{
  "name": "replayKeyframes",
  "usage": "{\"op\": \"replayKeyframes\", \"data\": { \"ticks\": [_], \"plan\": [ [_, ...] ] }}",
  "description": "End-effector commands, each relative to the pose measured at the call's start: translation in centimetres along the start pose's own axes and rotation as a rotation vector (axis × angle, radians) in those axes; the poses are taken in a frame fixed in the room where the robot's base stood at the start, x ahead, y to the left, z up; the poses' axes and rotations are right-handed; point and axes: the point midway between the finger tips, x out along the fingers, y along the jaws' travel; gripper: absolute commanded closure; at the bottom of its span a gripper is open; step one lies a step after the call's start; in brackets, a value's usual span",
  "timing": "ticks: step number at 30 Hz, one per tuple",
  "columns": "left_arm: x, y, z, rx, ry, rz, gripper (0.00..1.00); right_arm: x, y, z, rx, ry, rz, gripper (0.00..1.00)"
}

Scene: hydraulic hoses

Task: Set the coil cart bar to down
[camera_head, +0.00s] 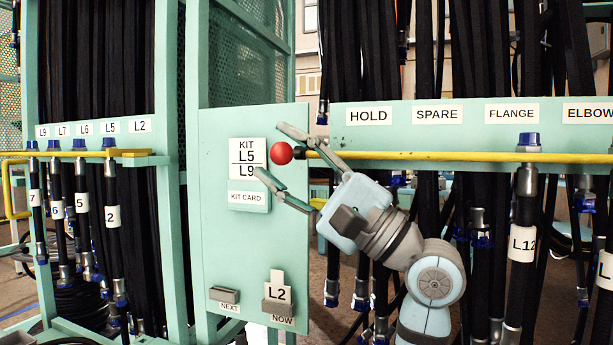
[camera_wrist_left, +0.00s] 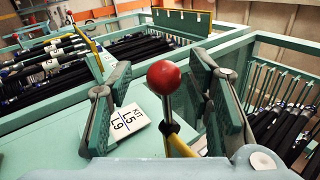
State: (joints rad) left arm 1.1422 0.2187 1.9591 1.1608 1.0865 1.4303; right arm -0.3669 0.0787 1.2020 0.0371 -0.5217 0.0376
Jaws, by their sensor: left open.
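The knob and stem also show in the left wrist view (camera_wrist_left: 163,77). My left gripper (camera_head: 270,153) is open, with one finger above the knob and the other below it. In the left wrist view the knob stands between the two finger pads, with a gap on each side. My right gripper is not in view.
A green panel (camera_head: 235,270) with kit labels stands behind the knob and my fingers. Black hoses (camera_head: 525,240) hang close below the bar on the right. Another rack with a yellow bar (camera_head: 75,154) and several hoses stands at the left.

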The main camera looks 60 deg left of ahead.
Motion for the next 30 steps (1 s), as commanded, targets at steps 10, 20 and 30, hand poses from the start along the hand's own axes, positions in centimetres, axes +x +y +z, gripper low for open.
{"op": "replayKeyframes", "data": {
  "ticks": [10, 20, 30],
  "plan": [
    [-9.0, 0.0, -0.1, 0.003, 0.006, -0.002, 0.54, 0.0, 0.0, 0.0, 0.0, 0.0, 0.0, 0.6],
    [-10.9, 0.1, 0.1, 0.0, 0.0, 0.0, 0.54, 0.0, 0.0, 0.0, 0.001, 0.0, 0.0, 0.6],
    [-10.9, 0.1, 0.0, 0.001, 0.0, 0.0, 0.54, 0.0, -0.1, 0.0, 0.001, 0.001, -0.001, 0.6]
  ]
}}
